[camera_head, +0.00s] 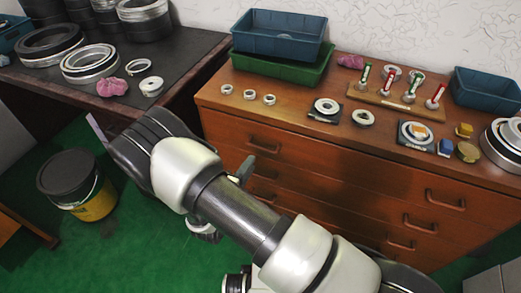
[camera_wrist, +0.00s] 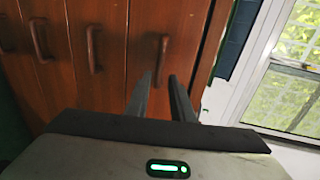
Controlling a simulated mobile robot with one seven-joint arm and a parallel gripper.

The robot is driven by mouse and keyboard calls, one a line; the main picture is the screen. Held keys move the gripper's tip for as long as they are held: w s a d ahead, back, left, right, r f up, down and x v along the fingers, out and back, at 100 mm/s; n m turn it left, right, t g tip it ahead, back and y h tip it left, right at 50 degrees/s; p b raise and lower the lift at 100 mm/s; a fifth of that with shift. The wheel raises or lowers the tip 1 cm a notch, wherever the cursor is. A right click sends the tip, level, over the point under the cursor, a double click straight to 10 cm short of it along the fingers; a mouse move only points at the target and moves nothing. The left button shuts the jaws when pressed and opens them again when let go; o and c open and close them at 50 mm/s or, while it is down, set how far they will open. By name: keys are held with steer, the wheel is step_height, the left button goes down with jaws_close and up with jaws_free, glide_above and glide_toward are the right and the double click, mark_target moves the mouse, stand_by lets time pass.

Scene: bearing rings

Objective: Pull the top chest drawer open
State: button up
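The wooden chest (camera_head: 310,160) stands on the right in the head view, with several drawers. The top drawer (camera_head: 330,160) looks shut; its left handle (camera_head: 264,145) and right handle (camera_head: 445,200) show. My gripper (camera_head: 246,170) is in front of the left part of the chest, just below the top left handle, partly hidden by my arm. In the wrist view, turned sideways, my gripper (camera_wrist: 160,78) is open and empty. A dark drawer handle (camera_wrist: 163,55) shows just beyond the fingertips, apparently apart from them.
Rings, tools and blue and green trays (camera_head: 280,65) stand on the chest top. A dark table (camera_head: 110,60) with bearing rings is at the left. A black and yellow bucket (camera_head: 80,188) stands on the green floor. The floor before the chest is partly hidden by my arm.

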mark_target(261, 147)
steer(key=b+x, duration=0.1)
steer(key=x, duration=1)
jaws_close()
